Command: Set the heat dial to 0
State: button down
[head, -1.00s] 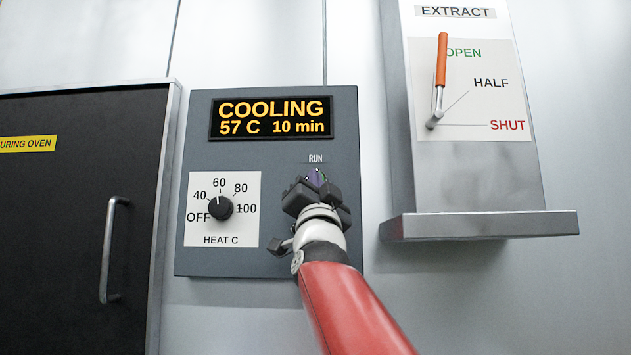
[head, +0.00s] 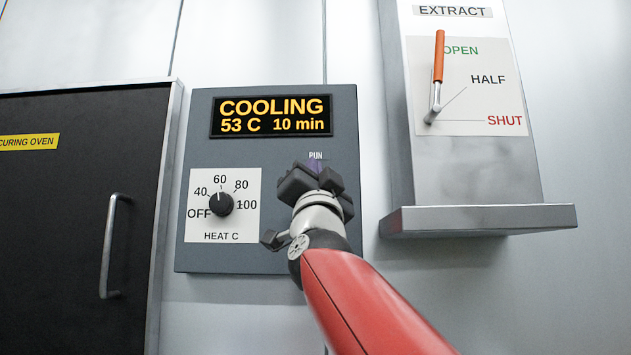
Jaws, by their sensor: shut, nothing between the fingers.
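The heat dial (head: 221,204) is a small dark round knob on a white plate marked HEAT C. Its marks read OFF, 40, 60, 80 and 100; I see no 0. A thin pale line at its top lies toward 60, but it is too small to tell pointer from tick mark. My gripper (head: 312,177) is shut and empty, to the right of the dial and apart from it. It is in front of the panel just below the RUN label, over a purplish spot that it mostly hides.
The grey panel's display (head: 271,116) reads COOLING, 53 C, 10 min. A dark oven door (head: 70,220) with a metal handle (head: 114,245) stands at left. At right, an orange EXTRACT lever (head: 438,58) points up to OPEN above a jutting metal ledge (head: 480,220).

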aim_at(220, 203)
jog(key=k+l, duration=0.1)
jog(key=k, duration=0.9)
